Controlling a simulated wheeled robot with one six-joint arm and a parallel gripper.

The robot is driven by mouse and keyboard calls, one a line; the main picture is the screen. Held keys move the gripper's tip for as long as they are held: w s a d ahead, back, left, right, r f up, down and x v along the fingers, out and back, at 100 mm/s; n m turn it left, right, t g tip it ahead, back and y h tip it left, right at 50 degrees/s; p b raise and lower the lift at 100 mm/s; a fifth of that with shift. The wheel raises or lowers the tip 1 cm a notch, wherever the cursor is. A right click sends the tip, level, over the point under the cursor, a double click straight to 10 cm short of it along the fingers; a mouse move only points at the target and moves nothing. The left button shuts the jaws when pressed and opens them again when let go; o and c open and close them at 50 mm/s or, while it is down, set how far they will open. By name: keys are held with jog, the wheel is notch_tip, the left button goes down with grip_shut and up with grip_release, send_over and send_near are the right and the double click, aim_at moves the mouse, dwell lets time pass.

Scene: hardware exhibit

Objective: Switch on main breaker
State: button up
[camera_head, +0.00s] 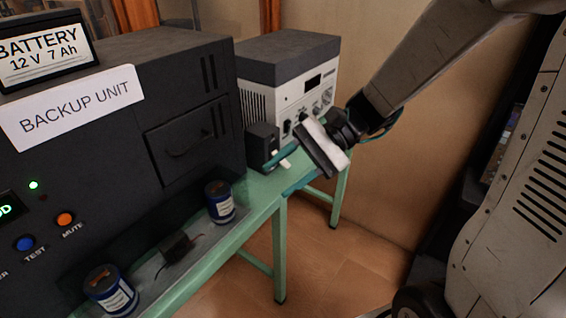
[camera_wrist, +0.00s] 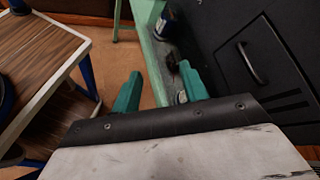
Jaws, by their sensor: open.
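A small black box (camera_head: 262,142) stands at the table's edge, between the dark cabinet and a white-and-grey instrument. It looks like the main breaker, but I see no label on it. A short white lever-like piece (camera_head: 283,162) sticks out at its lower right. My gripper (camera_head: 275,180) has two teal fingers, spread apart, and is at the front of this box, close to the white piece. I cannot tell whether they touch. In the wrist view the fingers (camera_wrist: 160,70) are apart, and a small pale piece (camera_wrist: 182,97) shows by the right finger.
The dark backup unit (camera_head: 110,115) with its handled door fills the left. Blue cans (camera_head: 219,202) stand on the green table (camera_head: 215,262). The instrument (camera_head: 305,92) stands behind the box. A wooden-topped stand (camera_wrist: 45,45) is left in the wrist view. Floor is open right of the table.

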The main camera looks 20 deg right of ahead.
jog(key=w+f+m+t+y, duration=0.3)
jog(key=w+m, duration=0.2)
jog(key=w, duration=0.2)
jog(key=m+t+h, duration=0.5)
jog(key=m+t, duration=0.8)
jog(key=m, duration=0.2)
send_near(286, 163)
jog(key=x, duration=1)
jog(key=shift+w+a, duration=0.3)
grip_shut()
